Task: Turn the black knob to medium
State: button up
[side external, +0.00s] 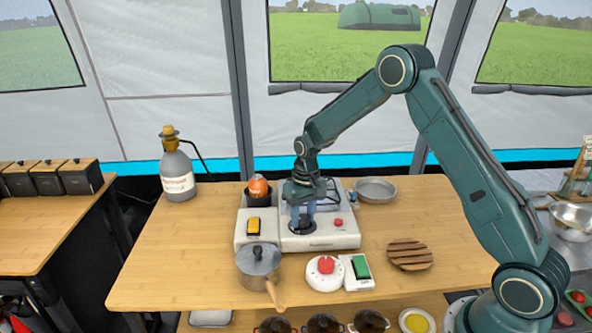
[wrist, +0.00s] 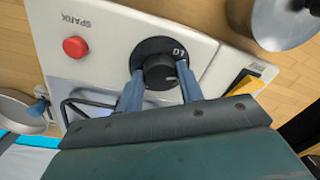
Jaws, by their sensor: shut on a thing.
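The black knob (wrist: 160,72) sits on a dark round dial on the stove's white front panel in the wrist view. A marking that reads like "LO" shows on the dial. My gripper (wrist: 161,88) has its two blue-grey fingers on either side of the knob and is shut on it. A red button (wrist: 76,47) marked "SPARK" is beside the knob. It also shows in the side view (side external: 339,222).
A lidded pot (side external: 258,262) stands in front of the stove. A red button unit (side external: 325,272), a green switch (side external: 360,267) and a slatted wooden trivet (side external: 410,254) lie to its right. A metal pan (side external: 375,190) and a gas bottle (side external: 177,172) stand behind.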

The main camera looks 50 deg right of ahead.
aim_at(305, 216)
dwell(0.3)
jog(key=o, duration=1)
jog(key=shift+r, duration=0.1)
notch_tip(305, 216, up, 14)
jog(key=shift+d, duration=0.4)
jog(key=shift+s, duration=0.1)
